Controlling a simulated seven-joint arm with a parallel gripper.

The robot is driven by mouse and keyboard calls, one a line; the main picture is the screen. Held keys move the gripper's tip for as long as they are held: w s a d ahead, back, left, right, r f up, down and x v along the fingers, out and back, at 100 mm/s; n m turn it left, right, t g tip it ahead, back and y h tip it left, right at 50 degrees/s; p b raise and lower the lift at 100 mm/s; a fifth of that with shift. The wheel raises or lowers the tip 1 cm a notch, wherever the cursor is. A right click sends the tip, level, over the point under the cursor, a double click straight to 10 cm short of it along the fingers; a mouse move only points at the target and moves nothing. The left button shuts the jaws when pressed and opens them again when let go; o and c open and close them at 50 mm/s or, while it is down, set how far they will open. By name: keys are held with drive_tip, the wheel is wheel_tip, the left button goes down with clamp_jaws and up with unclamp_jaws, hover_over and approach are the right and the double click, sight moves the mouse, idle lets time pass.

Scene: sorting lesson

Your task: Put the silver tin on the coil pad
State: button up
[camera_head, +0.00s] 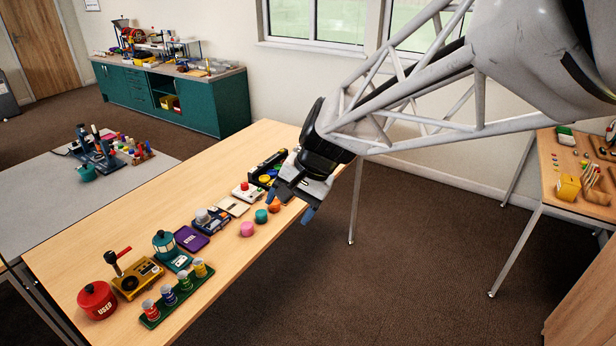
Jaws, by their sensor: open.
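My gripper (291,203) is open and hangs over the far right end of the long wooden table, close to an orange piece (274,206). Nothing shows between its fingers. A small silver-grey round piece (202,215) sits on a dark blue block (213,223) in the middle of the row, left of my gripper; it may be the silver tin, but it is too small to be sure. Flat pads stand beside it: a purple one (190,239) and a cream one (233,206). I cannot tell which is the coil pad.
A teal piece (261,216) and a pink piece (247,229) lie along the table's front edge. A green rack (153,322) with several small jars, a red "USED" pot (97,300), a yellow device (137,279) and a teal lantern-like object (165,244) fill the near end. The table's back left strip is clear.

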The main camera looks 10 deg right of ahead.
drive_tip(key=s+d+n+h, duration=0.2)
drive_tip(key=s+d, duration=0.2)
drive_tip(key=s, duration=0.5)
drive_tip(key=s+d+r+n+t+h, duration=0.1)
drive_tip(key=s+d+n+h, duration=0.2)
drive_tip(key=s+d, duration=0.2)
drive_tip(key=s, duration=0.3)
drive_tip(key=shift+s+d+r+t, duration=0.2)
drive_tip(key=shift+s+d+t, duration=0.1)
drive_tip(key=shift+s, duration=0.1)
